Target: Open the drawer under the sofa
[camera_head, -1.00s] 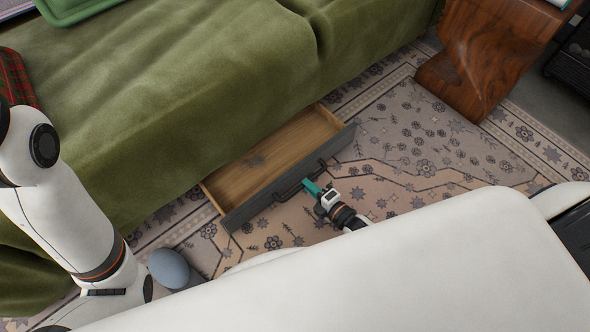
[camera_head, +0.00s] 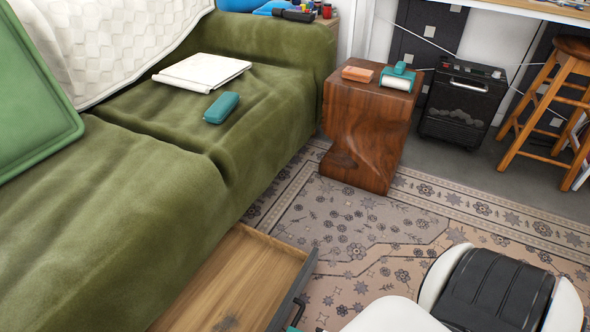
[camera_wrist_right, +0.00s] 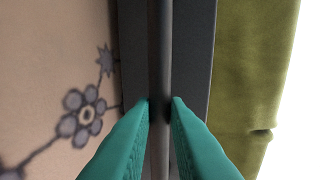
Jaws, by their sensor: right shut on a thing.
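The green sofa (camera_head: 110,190) fills the left of the head view. The drawer (camera_head: 240,275) under it is pulled out; its wooden inside shows empty where visible, and its near end is cut off by the frame. The dark drawer front (camera_head: 293,290) carries a bar handle (camera_wrist_right: 160,40), seen close in the right wrist view. My right gripper (camera_wrist_right: 161,101) is shut on this handle, with teal fingers on either side of the bar. Only a bit of it shows at the bottom of the head view. My left gripper is out of view.
Patterned rug (camera_head: 350,235) lies clear in front of the drawer. A wooden side table (camera_head: 368,135) stands beyond the sofa's far end, with a black appliance (camera_head: 463,100) and a wooden stool (camera_head: 550,100) to its right. A teal case (camera_head: 221,107) lies on the sofa.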

